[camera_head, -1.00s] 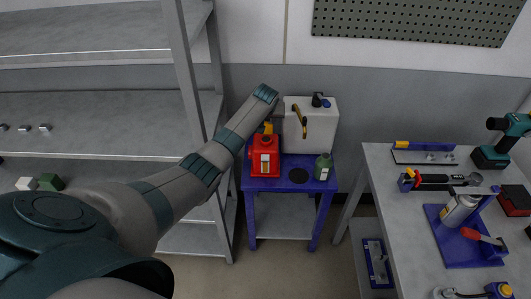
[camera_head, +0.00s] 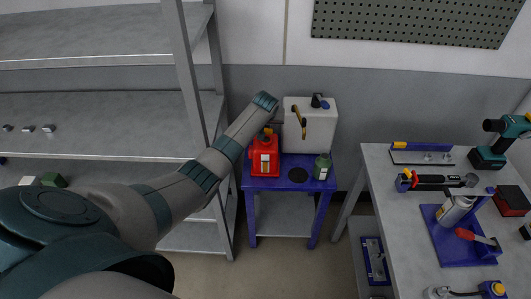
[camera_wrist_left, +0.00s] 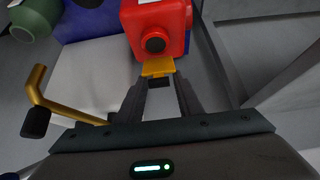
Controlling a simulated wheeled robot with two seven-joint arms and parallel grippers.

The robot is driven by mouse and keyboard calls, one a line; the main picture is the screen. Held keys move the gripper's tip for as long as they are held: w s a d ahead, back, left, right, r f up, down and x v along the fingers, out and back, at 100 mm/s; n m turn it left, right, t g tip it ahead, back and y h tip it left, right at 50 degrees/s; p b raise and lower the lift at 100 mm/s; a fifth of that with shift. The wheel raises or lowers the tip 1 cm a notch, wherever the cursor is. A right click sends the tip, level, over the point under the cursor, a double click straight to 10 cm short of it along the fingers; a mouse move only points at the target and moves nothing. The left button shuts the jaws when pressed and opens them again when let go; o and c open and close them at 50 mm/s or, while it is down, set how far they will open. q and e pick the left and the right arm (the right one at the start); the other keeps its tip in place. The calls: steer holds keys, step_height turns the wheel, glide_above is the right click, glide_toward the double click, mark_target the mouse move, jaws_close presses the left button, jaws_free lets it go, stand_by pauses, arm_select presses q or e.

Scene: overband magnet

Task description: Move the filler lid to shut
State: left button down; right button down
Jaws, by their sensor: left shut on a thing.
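A red can (camera_head: 265,156) with a white label stands on the small blue table. In the left wrist view the can (camera_wrist_left: 182,17) shows a dark round filler mouth (camera_wrist_left: 154,44) on its top. A yellow filler lid (camera_wrist_left: 158,67) sticks out beside the mouth, on the gripper's side, and leaves the mouth uncovered. My left gripper (camera_wrist_left: 161,82) is shut on the yellow lid. In the head view my left arm reaches in above the can, and its wrist hides the fingers. My right gripper is not in view.
A white tank (camera_head: 318,130) with a yellow-and-black lever (camera_head: 299,119) stands right behind the can. A green bottle (camera_head: 322,167) stands at the table's right. A shelf post (camera_head: 190,95) rises close to my left arm. A workbench with tools (camera_head: 400,215) is at right.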

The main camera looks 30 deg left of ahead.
arm_select(q)
steer(key=shift+s+d+f+p, duration=0.5)
steer(key=shift+s+f+p, duration=0.15)
steer(key=shift+s+p, duration=0.1)
steer(key=shift+s+d+f, duration=0.1)
steer(key=shift+d+f, duration=0.05)
steer(key=shift+f, duration=0.15)
steer(key=shift+s, duration=0.15)
steer(key=c, duration=2)
jaws_free()
steer(key=shift+r, duration=0.3)
steer(key=shift+c, duration=0.2)
steer(key=shift+r, duration=0.15)
